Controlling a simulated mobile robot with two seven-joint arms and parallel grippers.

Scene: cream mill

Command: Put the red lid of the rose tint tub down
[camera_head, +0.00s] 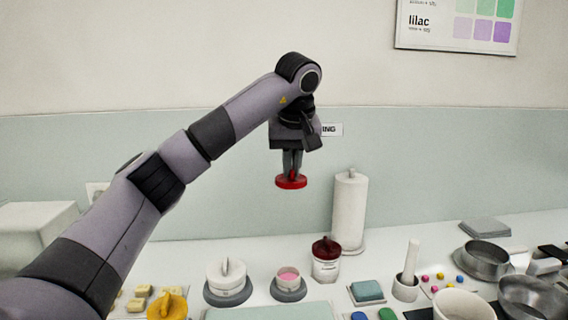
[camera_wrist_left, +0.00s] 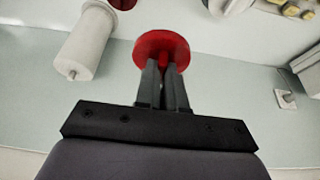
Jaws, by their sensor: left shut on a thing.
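My left gripper (camera_head: 291,172) points down in the head view, high above the counter. It is shut on the red lid (camera_head: 291,182), a flat round disc with a knob. In the left wrist view the lid (camera_wrist_left: 161,48) sits at the fingertips of the gripper (camera_wrist_left: 163,70). A small open tub with pink contents (camera_head: 288,277) stands on a dark round base on the counter, below the held lid. I take it for the rose tint tub. My right gripper is not in view.
A white lidded tub (camera_head: 227,276) stands left of the pink one, and a jar with a dark red lid (camera_head: 326,262) to its right. A paper roll (camera_head: 349,208) stands behind. A mortar with pestle (camera_head: 406,285), teal block (camera_head: 367,291) and metal pans (camera_head: 483,260) crowd the right.

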